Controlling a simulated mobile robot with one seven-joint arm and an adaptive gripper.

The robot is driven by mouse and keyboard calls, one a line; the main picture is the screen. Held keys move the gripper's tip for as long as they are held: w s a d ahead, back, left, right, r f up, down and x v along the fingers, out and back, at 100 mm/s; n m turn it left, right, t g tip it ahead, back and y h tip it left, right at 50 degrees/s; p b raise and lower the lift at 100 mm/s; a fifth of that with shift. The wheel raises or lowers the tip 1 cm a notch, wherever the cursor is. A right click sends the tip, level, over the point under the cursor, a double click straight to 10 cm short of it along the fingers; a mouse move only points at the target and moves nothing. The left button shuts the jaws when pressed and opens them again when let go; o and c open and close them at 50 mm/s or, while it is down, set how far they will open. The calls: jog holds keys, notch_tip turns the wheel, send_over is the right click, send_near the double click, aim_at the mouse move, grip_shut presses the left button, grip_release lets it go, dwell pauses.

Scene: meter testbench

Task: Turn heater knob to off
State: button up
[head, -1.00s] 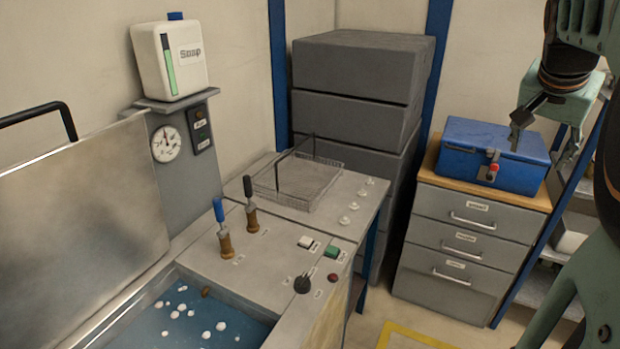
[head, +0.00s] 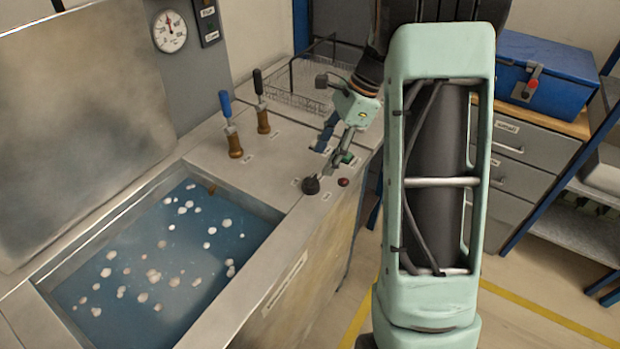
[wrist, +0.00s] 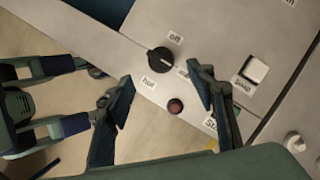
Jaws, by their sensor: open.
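The black heater knob (head: 311,185) sits on the bench's front edge in the head view. It also shows in the wrist view (wrist: 160,60), with an "off" label (wrist: 175,37) above it and a "hot" label (wrist: 149,82) below it. I cannot tell surely which label its pointer faces. My gripper (head: 326,160) is open above the panel close to the knob; in the wrist view its fingers (wrist: 160,78) stand apart on either side of the knob's area. The fingers hold nothing. Contact with the knob cannot be told.
A red button (wrist: 175,106) is beside the knob. A white switch (wrist: 256,71) and a green switch (wrist: 212,122), partly hidden, are to the right. A blue-handled lever (head: 229,125) and a black-handled lever (head: 262,105) stand behind. An open water bath (head: 165,255) lies left.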

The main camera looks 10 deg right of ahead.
aim_at(313, 178)
jog(key=x, duration=0.8)
jog(key=shift+f, duration=0.1)
jog(key=c, duration=1.1)
jog(key=shift+c, duration=0.2)
